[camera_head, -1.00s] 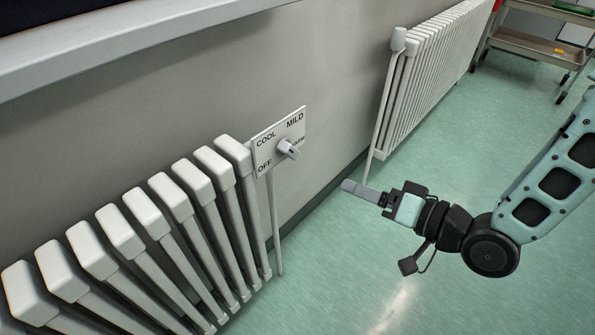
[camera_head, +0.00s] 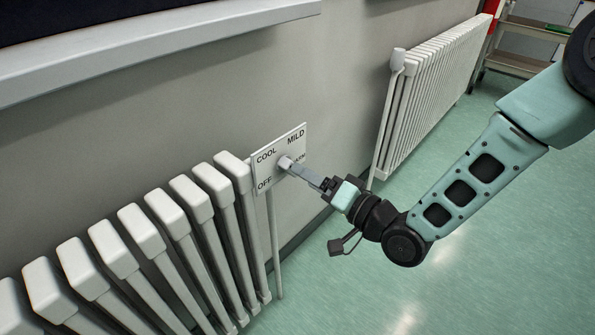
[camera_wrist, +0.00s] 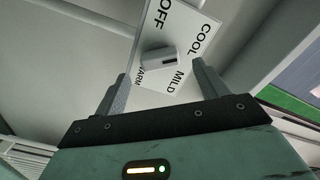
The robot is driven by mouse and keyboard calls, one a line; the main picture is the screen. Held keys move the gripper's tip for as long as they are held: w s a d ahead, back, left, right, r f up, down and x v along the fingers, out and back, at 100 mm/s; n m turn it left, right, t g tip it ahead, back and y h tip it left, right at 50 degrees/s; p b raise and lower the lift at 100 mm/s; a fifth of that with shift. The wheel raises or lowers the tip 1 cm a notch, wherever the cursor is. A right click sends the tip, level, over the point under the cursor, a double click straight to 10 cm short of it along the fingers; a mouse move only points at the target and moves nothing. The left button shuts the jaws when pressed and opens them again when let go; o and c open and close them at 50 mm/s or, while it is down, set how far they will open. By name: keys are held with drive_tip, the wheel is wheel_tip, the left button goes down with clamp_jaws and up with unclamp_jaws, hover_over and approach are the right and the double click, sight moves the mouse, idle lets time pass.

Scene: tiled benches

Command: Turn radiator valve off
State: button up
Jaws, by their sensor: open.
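The radiator valve is a small light-grey knob (camera_head: 284,162) on a square white plate (camera_head: 262,173) marked OFF, COOL, MILD and WARM. The plate stands at the right end of the near white radiator (camera_head: 152,240). My gripper (camera_head: 296,169) points at the knob from the right, its fingertips close to it. In the wrist view the knob (camera_wrist: 159,60) lies ahead between the two open fingers of my gripper (camera_wrist: 160,82), with space on both sides. The knob's dark mark seems to face between WARM and MILD. I cannot tell whether a finger touches the plate.
A second white radiator (camera_head: 430,85) stands along the wall further back. A trolley (camera_head: 525,45) is at the top right. A sill (camera_head: 150,50) juts out above the near radiator. The green floor (camera_head: 350,290) is clear.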

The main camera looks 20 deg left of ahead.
sight(289, 167)
drive_tip(key=shift+x, duration=2.05)
drive_tip(key=shift+c, duration=0.3)
drive_tip(key=c, duration=0.9)
drive_tip(key=shift+n+b, duration=4.7)
drive_tip(key=shift+n, duration=2.2)
